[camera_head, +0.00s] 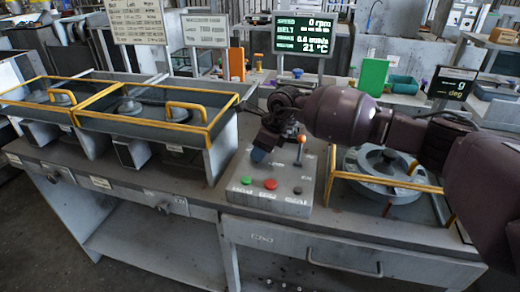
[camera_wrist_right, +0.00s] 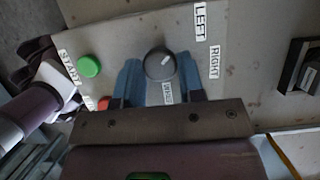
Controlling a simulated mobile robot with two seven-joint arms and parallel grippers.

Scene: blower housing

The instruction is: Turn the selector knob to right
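The selector knob (camera_wrist_right: 159,64) is a round dark grey knob with a white pointer mark, on the light panel of the control box (camera_head: 240,196). The mark slants toward the upper right in the wrist view, between the LEFT label (camera_wrist_right: 201,18) and the RIGHT label (camera_wrist_right: 214,62). My right gripper (camera_wrist_right: 157,75) has its two blue fingers apart, one on each side of the knob; contact cannot be told. In the head view my right gripper (camera_head: 262,153) points down over the control box and hides the knob.
A green button (camera_head: 246,180), a red button (camera_head: 270,184) and a dark button (camera_head: 297,190) line the box's front. An orange-topped lever (camera_head: 301,140) stands just right of my gripper. Yellow-railed bays (camera_head: 205,123) flank the box. Display screens (camera_head: 303,35) stand behind.

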